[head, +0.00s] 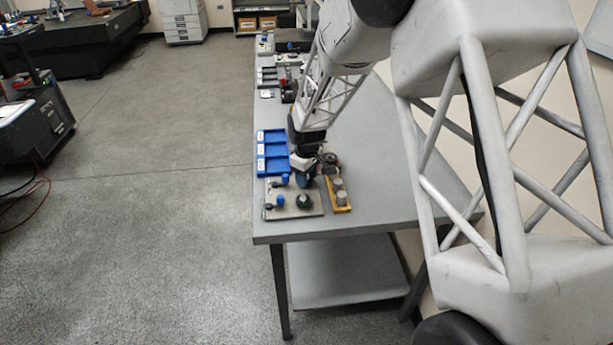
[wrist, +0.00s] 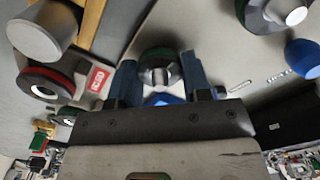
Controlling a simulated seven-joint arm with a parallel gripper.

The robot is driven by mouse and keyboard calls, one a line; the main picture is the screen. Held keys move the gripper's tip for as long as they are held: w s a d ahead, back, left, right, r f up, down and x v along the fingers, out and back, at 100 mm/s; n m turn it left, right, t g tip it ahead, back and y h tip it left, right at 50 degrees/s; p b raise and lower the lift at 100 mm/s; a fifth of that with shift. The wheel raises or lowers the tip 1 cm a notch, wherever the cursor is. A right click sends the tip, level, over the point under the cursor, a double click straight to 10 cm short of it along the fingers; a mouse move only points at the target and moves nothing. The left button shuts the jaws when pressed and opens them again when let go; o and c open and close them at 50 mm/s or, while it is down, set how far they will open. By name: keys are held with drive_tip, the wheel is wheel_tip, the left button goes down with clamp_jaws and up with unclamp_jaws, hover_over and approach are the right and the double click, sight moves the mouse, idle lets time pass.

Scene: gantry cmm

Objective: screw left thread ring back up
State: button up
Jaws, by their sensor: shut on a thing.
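My gripper (wrist: 156,80) has two blue fingers, shut on a steel thread ring (wrist: 160,66) with a green band. The ring sits between the fingertips at the grey plate (wrist: 225,50). A second green-banded ring (wrist: 262,12) is apart, at the top right of the wrist view. In the head view my gripper (head: 304,179) is low over the back right part of the plate (head: 284,212). The other green ring (head: 304,201) lies in front of it. The held ring is hidden there by the gripper. I cannot tell how any thread is seated.
Blue-handled pieces (head: 280,201) stand on the plate's left. A yellow rack (head: 341,207) with grey cylinders is close on the right. A red-banded ring (wrist: 45,82) lies beside the gripper. Blue bins (head: 272,137) stand behind. The table's right side (head: 375,170) is clear.

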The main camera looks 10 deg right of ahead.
drive_tip(key=shift+s+f, duration=0.1)
drive_tip(key=o, duration=0.9)
drive_tip(key=shift+o, duration=0.2)
drive_tip(key=shift+r, duration=4)
